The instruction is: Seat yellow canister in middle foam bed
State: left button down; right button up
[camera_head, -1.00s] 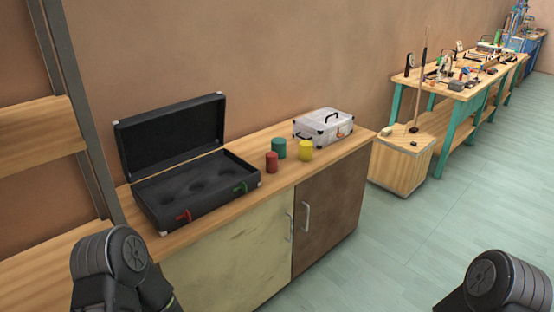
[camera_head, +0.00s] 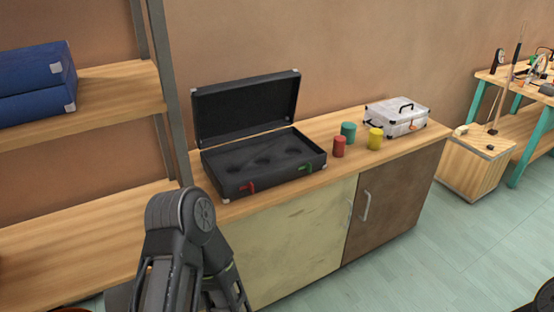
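The yellow canister (camera_head: 375,139) stands upright on the wooden cabinet top, right of the open black case. The black case (camera_head: 262,186) has its lid (camera_head: 247,108) raised, and its dark foam shows several round beds. The middle foam bed (camera_head: 262,163) looks empty. A red canister (camera_head: 339,147) and a green canister (camera_head: 348,131) stand between the case and the yellow canister. My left arm is in the lower left, in front of the cabinet, but its gripper fingers are not visible. Only a dark bit of my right arm shows at the bottom right corner.
A silver case (camera_head: 397,117) sits closed behind and right of the canisters. Blue boxes (camera_head: 38,82) lie on a wooden shelf at left, beside a grey upright post (camera_head: 169,90). A wooden box (camera_head: 477,168) stands on the floor at right. Open floor lies in front of the cabinet.

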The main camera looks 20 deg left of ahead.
aim_at(268, 160)
jog(key=i+l, duration=0.3)
jog(key=i+l+z, duration=0.1)
jog(key=i+l, duration=0.15)
jog(key=i, duration=0.3)
jog(key=i+l, duration=0.25)
jog(key=i, duration=0.15)
jog(key=i+l+z, duration=0.1)
jog(key=i+l, duration=0.15)
jog(key=i, duration=0.2)
jog(key=i+l, duration=0.2)
jog(key=i, duration=0.2)
